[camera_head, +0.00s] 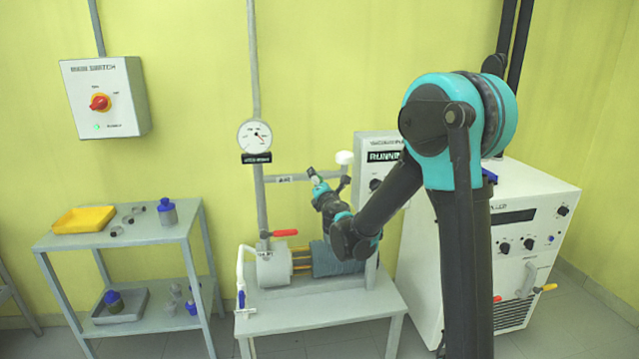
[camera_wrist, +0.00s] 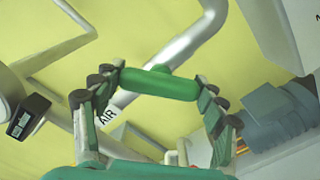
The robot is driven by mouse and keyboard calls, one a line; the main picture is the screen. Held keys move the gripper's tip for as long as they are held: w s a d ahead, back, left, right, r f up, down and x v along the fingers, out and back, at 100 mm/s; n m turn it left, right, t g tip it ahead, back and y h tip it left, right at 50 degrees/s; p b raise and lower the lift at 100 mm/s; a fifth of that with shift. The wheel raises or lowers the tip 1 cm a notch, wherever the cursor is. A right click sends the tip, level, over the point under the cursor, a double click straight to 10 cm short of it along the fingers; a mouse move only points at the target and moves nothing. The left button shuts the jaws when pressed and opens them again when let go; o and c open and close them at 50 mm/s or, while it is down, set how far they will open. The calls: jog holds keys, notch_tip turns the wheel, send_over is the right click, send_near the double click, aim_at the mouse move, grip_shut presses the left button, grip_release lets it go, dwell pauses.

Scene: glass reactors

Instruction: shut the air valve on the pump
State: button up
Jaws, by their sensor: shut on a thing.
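The air valve's green handle (camera_wrist: 160,84) lies between my gripper's two fingers in the wrist view. My gripper (camera_wrist: 162,92) is shut on it, one finger at each end. The handle lies at an angle across the grey pipe (camera_wrist: 180,50), which carries an AIR label (camera_wrist: 107,116). In the head view my gripper (camera_head: 316,180) is at the right part of the horizontal air pipe (camera_head: 287,178), above the pump (camera_head: 335,258). The handle is mostly hidden there by my gripper.
A gauge (camera_head: 255,136) hangs on the vertical pipe to the left. A red-handled valve (camera_head: 284,233) sits below, and a blue one (camera_head: 241,300) lower left. A box reading RUNNING (camera_head: 365,143) stands behind my arm. A white machine (camera_head: 525,240) is at right.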

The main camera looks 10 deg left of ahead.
jog(key=m, duration=0.7)
dwell(0.7)
jog(key=o, duration=1.2)
jog(key=shift+c, duration=0.2)
jog(key=v, duration=1.2)
jog(key=shift+d, duration=0.15)
